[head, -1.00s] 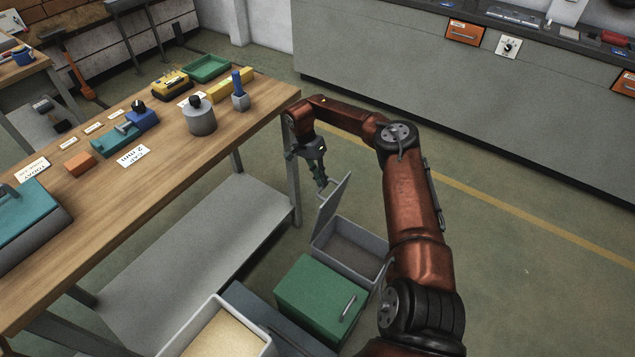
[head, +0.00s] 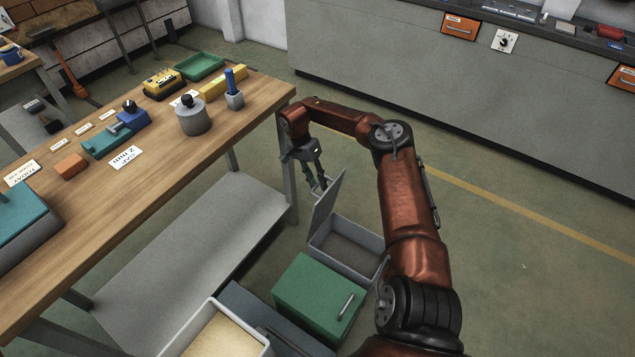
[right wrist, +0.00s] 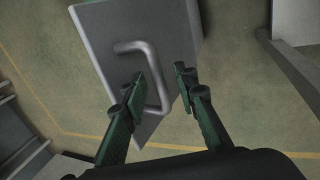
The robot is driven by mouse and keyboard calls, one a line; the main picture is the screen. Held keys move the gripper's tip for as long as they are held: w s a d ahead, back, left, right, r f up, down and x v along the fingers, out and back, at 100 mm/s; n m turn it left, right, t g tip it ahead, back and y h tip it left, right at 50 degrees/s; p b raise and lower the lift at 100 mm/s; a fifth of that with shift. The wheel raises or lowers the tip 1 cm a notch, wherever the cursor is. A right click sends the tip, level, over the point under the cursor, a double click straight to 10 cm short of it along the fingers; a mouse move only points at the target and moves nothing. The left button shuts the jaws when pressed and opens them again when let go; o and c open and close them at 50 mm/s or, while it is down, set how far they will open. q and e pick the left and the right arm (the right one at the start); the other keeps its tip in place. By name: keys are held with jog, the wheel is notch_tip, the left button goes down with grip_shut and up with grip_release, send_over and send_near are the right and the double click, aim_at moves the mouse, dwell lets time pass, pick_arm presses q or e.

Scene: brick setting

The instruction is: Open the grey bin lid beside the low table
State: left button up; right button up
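The grey bin (head: 336,264) stands on the floor off the table's right end. Its grey lid (head: 325,204) is raised steeply on the bin's left side, and the inside shows. My right gripper (head: 318,186) is at the lid's upper part. In the right wrist view the lid (right wrist: 108,70) carries a grey U-shaped handle (right wrist: 157,72). The right gripper's fingers (right wrist: 160,75) are apart on either side of the handle bar, with gaps showing; contact is not clear. My left gripper is out of view.
A green box (head: 310,290) with a handle and an open pale bin (head: 180,343) stand in a row with the grey bin. The wooden table (head: 165,165), bearing tools and blocks, is to the left. Floor right of my right arm is clear, up to a grey counter (head: 450,100).

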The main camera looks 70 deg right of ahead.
jog(key=a+v, duration=0.1)
jog(key=v, duration=1.1)
jog(key=shift+d+r, duration=0.25)
